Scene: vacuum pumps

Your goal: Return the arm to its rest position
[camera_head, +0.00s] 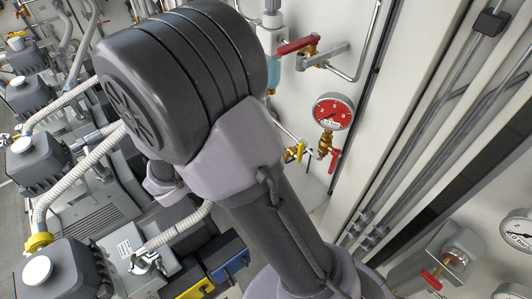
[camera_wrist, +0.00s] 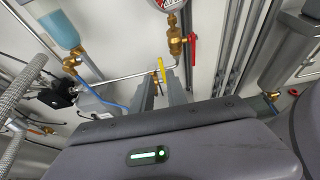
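My arm fills the middle of the head view, its dark rounded joint raised close to the camera. My gripper is hidden behind the arm in that view. In the wrist view my gripper (camera_wrist: 160,90) shows two grey fingers standing apart beyond the grey housing with the green light. I see nothing held between them. A small yellow valve handle (camera_wrist: 161,71) shows beyond the fingertips; I cannot tell how far away it is. The head view shows this yellow handle (camera_head: 300,151) just right of my arm.
A red-faced gauge (camera_head: 333,111) and red-handled valves (camera_head: 298,45) are on the white wall right of my arm. Several vacuum pumps (camera_head: 38,160) with ribbed hoses stand at left. Pipes (camera_head: 450,110) run along the right. A blue-filled cylinder (camera_wrist: 60,28) is at upper left in the wrist view.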

